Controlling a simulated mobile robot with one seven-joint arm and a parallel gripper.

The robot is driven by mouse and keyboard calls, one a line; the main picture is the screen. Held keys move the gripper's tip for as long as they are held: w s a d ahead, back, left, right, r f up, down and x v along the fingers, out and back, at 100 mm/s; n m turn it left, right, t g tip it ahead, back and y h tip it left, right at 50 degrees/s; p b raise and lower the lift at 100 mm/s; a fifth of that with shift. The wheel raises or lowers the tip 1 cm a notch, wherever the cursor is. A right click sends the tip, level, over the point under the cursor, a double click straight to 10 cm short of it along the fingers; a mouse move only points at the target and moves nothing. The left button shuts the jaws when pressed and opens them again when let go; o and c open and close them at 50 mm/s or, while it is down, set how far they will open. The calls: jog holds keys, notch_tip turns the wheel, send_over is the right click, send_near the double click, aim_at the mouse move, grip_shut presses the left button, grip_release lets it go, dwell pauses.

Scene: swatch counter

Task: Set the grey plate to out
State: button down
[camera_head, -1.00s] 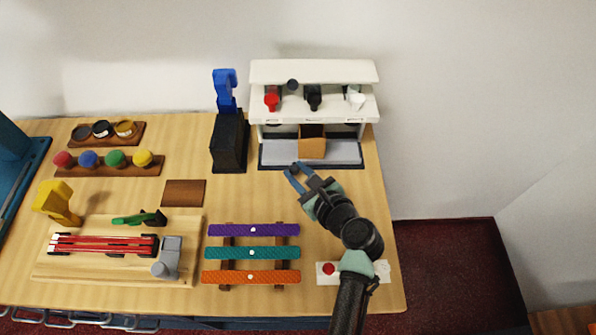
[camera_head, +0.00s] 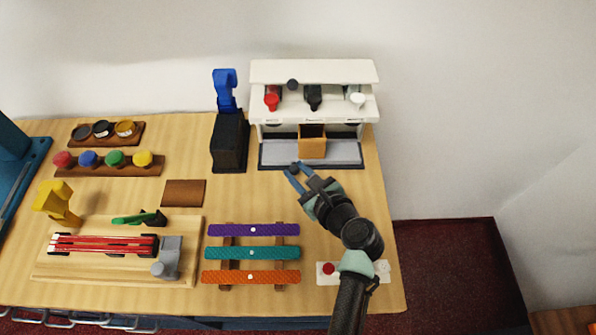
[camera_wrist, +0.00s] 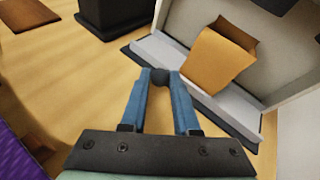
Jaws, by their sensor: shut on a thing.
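The grey plate (camera_head: 345,153) lies flat at the foot of the white machine (camera_head: 315,71), within a dark border. It also shows in the wrist view (camera_wrist: 172,63). A tan, open-topped box (camera_head: 312,149) stands on its middle. A small dark round knob (camera_wrist: 160,76) is at the plate's front edge, left of the box. My gripper (camera_head: 292,168) reaches in from the front right, with its blue fingers shut on this knob. The knob's join to the plate is hidden in both views.
A black block with a blue top (camera_head: 229,142) stands left of the machine. A brown square (camera_head: 183,193) lies further left. Purple, teal and orange strips (camera_head: 253,253) lie in front. The wood between the plate and the strips is clear.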

jog(key=shift+s, duration=0.1)
jog(key=s+p, duration=0.2)
jog(key=s, duration=0.3)
jog(key=shift+p, duration=0.4)
jog(key=shift+w, duration=0.1)
jog(key=c, duration=0.9)
grip_release()
jog(key=shift+c, duration=0.2)
jog(key=v, duration=1.3)
jog(key=shift+f, duration=0.1)
